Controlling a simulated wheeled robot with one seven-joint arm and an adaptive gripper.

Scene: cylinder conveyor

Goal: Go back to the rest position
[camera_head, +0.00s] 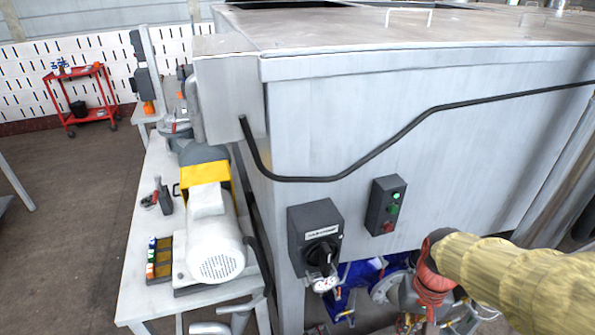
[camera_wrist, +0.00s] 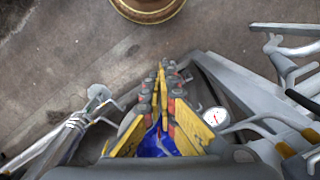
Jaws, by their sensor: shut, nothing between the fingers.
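My gripper (camera_wrist: 161,70) shows in the wrist view, with its yellow and grey fingers pointing up the picture. The fingers are together and nothing is held between them. A dark concrete floor lies beyond the fingertips. A round brass-coloured object (camera_wrist: 148,12) is at the top edge, apart from the fingers and cut off by the frame.
A large grey metal cabinet (camera_head: 340,120) fills the head view's middle and right. A switch box (camera_head: 314,228) and a button box (camera_head: 384,205) stick out from it. A motor (camera_head: 214,240) stands on a bench at left. A red cart (camera_head: 85,97) stands behind open floor.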

